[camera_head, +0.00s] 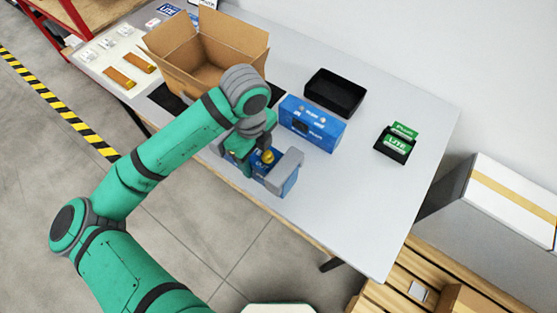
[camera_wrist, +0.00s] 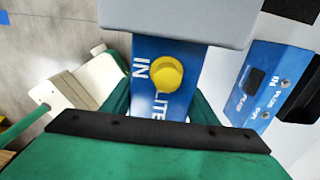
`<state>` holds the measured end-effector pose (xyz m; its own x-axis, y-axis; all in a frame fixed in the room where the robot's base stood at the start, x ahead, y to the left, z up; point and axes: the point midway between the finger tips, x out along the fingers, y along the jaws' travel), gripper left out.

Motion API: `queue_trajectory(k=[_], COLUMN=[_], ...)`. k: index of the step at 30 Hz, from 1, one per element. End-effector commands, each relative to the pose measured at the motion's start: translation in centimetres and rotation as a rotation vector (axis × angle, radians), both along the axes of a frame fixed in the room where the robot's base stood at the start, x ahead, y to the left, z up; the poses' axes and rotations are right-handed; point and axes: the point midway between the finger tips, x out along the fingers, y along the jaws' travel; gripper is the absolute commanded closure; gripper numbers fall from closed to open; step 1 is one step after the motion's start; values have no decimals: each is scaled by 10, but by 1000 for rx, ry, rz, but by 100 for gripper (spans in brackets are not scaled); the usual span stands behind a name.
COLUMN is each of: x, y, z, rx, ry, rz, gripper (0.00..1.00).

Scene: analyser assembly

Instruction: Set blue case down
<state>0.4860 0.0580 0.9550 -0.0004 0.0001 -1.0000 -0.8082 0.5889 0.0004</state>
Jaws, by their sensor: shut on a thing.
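My gripper (camera_head: 255,160) is shut on a blue case with a round yellow part on its face. In the wrist view the held blue case (camera_wrist: 146,90) shows the letters "IN" and "LITE", with a grey gripper finger over its upper end. In the head view the arm and the grey fingers cover much of it. It is over the front part of the white table (camera_head: 385,205). I cannot tell whether its underside touches the table. A second blue case (camera_head: 312,125), marked "PLUS", stands just behind; it also shows in the wrist view (camera_wrist: 268,88), apart from the held one.
An open cardboard box (camera_head: 205,55) stands at the back left. A black tray (camera_head: 335,95) lies behind the second case. A small black holder (camera_head: 392,148) with green cards is to the right. The table's front right area is clear. A white carton (camera_head: 515,195) stands beyond the right edge.

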Motion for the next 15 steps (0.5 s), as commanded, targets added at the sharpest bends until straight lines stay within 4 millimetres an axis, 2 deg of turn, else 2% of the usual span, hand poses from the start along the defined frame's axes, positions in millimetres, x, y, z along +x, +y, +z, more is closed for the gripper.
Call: queue_trajectory(k=[4, 9, 15], x=[18, 30, 40], y=[-22, -38, -50], z=[-12, -38, -57], rx=[1, -1, 0], ry=[0, 1, -1], rz=[-2, 0, 1], gripper=[99, 99, 99])
